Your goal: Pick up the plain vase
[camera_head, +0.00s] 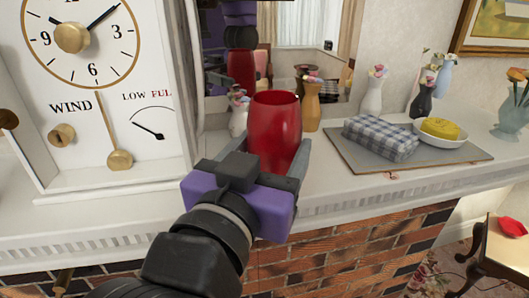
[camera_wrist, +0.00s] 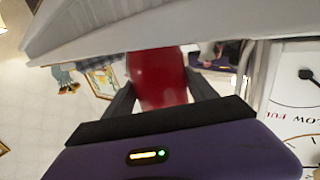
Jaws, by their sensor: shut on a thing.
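The plain vase is a glossy red one (camera_head: 275,122) standing upright above the white mantel, in the middle of the head view. My gripper (camera_head: 272,152), with a purple body and dark grey fingers, reaches it from the front. Its fingers are shut around the sides of the red vase. The vase's lower part is hidden behind my gripper, so I cannot tell whether its base touches the mantel. In the wrist view the red vase (camera_wrist: 157,76) sits between the two fingers (camera_wrist: 160,92).
A large white clock (camera_head: 95,95) stands close on the left. A small white vase (camera_head: 238,118) and a tan vase (camera_head: 311,105) stand behind. At right, a grey tray (camera_head: 375,170) holds a checked cloth (camera_head: 380,138) and a bowl (camera_head: 440,139). A mirror is behind.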

